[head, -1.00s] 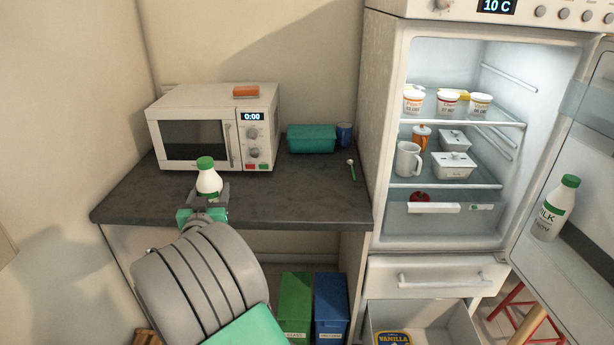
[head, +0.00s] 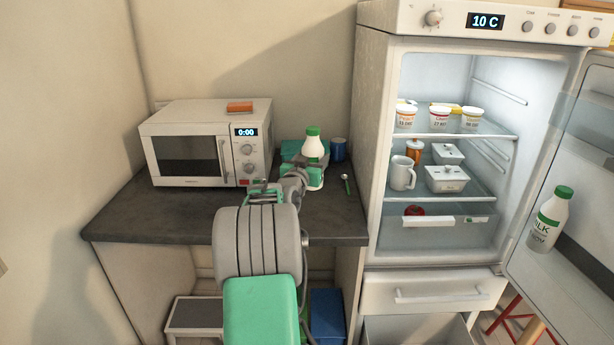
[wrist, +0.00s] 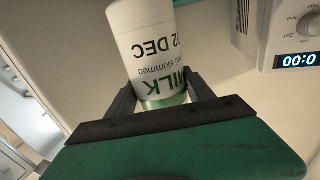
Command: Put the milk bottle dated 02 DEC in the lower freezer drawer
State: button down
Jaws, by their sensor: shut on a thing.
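My gripper (head: 301,174) is shut on a white milk bottle with a green cap (head: 313,146), held upright above the counter in front of the teal box. In the wrist view the bottle (wrist: 148,45) sits between the two fingers, and its label, seen upside down, ends in "2 DEC"; the first digit is partly cut off. A second milk bottle (head: 549,218) stands in the open fridge door; its date is not readable. The lower freezer drawer (head: 419,328) is pulled out below a closed upper drawer (head: 430,294); its inside is mostly out of frame.
The fridge door (head: 575,190) stands open to the right. A microwave (head: 185,157), teal box (head: 292,150), blue cup (head: 338,148) and green-handled spoon (head: 347,184) are on the dark counter (head: 130,213). A blue bin (head: 328,308) stands below.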

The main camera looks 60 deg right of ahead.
jog(key=w+d+f+p, duration=0.2)
jog(key=w+d+f, duration=0.3)
jog(key=f, duration=0.4)
jog(key=shift+f, duration=0.4)
jog(key=c, duration=0.8)
grip_release()
jog(key=shift+f, duration=0.2)
jog(key=shift+c, duration=0.2)
jog(key=o, duration=0.5)
jog(key=shift+r, duration=0.1)
jog(key=shift+c, duration=0.2)
